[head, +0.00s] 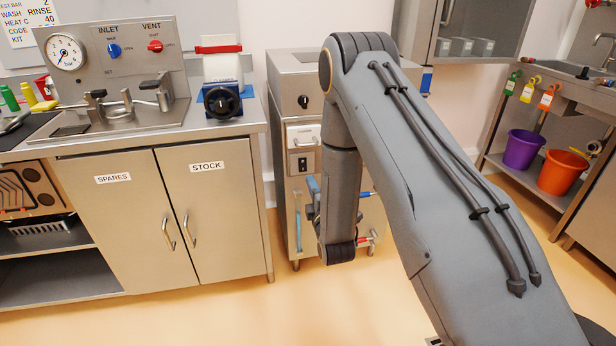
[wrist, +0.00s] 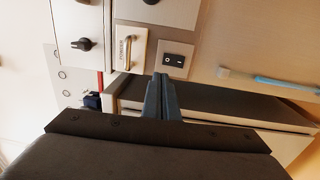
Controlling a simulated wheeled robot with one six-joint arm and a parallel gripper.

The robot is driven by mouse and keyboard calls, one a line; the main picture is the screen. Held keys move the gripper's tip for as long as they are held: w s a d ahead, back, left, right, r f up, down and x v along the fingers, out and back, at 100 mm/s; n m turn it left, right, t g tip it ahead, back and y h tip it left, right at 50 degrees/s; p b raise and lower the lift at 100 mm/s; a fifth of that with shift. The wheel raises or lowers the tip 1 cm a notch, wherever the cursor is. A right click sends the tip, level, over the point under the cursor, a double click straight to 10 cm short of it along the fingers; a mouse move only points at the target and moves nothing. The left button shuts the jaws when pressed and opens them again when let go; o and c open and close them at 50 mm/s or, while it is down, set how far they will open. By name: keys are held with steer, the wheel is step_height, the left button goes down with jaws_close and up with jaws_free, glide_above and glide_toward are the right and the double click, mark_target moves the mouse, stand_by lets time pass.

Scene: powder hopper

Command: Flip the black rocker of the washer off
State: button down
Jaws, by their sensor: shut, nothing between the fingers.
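The washer (head: 285,75) is a steel cabinet behind my arm in the head view. Its black rocker (wrist: 179,59) sits in a pale plate in the wrist view, with white marks on its two halves; which half is pressed in I cannot tell. The rocker also shows in the head view (head: 302,164), below a white panel. My gripper (wrist: 163,78) is shut and empty, its fingertips just below the rocker plate in the wrist picture. Whether they touch it I cannot tell. In the head view my arm mostly hides the gripper.
Beside the rocker is a powder flap (wrist: 130,49) with a bar handle, and a black knob (wrist: 81,44) lies further left. A blue-handled rod (wrist: 285,83) is at the right. The steel counter (head: 150,140) stands left of the washer; buckets (head: 523,150) stand at the right.

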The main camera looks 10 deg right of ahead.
steer(key=shift+s+r, duration=0.1)
steer(key=shift+s, duration=1.05)
